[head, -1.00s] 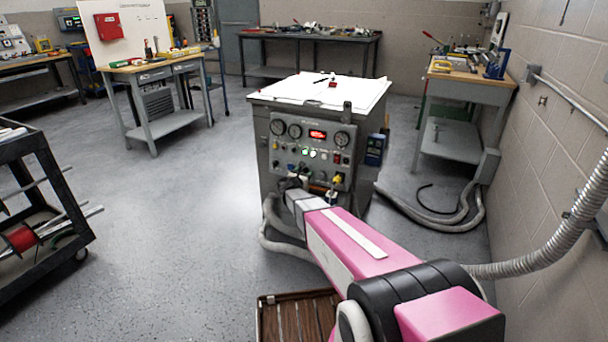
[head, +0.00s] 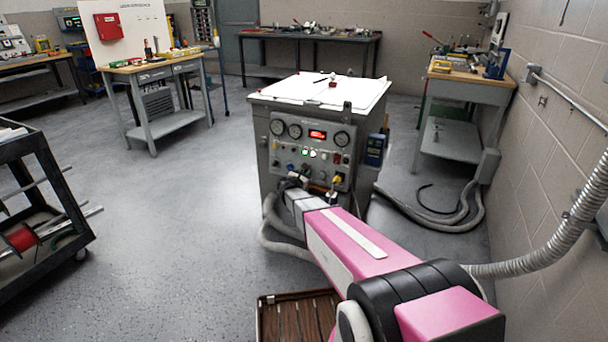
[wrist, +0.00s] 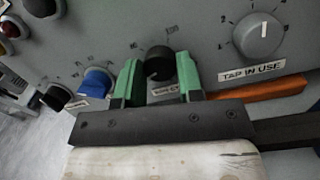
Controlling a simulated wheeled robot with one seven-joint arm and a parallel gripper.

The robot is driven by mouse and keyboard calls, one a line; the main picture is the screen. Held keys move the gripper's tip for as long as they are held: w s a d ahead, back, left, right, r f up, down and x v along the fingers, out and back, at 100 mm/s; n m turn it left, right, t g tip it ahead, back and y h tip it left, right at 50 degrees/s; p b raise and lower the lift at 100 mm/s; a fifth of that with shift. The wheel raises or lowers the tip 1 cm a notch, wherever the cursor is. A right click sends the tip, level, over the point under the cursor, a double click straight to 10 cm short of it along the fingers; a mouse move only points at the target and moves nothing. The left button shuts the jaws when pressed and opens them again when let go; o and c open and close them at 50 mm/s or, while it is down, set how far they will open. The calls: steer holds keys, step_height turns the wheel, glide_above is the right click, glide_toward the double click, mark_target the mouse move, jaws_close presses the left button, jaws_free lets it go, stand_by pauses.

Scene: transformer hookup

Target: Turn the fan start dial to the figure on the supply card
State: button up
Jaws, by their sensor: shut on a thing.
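The grey control cabinet (head: 262,160) stands in the middle of the head view, with gauges and a red lit display (head: 317,134) on its front panel. In the wrist view my gripper (wrist: 159,75) has its green fingers on both sides of a black dial (wrist: 159,63) and is shut on it. Scale marks show around the dial. Its label is mostly hidden behind a finger, so I cannot read its name or exact setting. In the head view my arm reaches to the lower panel and hides the dial.
In the wrist view a grey knob labelled "TAP IN USE" (wrist: 259,36) is at the right. A blue knob (wrist: 97,82) and another black knob (wrist: 57,97) are at the left. An orange bar (wrist: 262,90) lies right of the fingers. Hoses (head: 440,215) lie on the floor.

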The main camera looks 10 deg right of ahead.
steer(key=m+g+h, duration=0.1)
steer(key=m, duration=0.6)
steer(key=m+g+h, duration=0.1)
steer(key=m, duration=0.6)
steer(key=shift+a, duration=0.15)
steer(key=m, duration=0.5)
steer(key=m+g+y, duration=0.1)
steer(key=m, duration=0.5)
steer(key=m+g+y, duration=0.1)
steer(key=m, duration=0.5)
steer(key=shift+r, duration=0.2)
steer(key=shift+m, duration=0.3)
steer(key=o, duration=0.9)
steer(key=shift+w, duration=0.1)
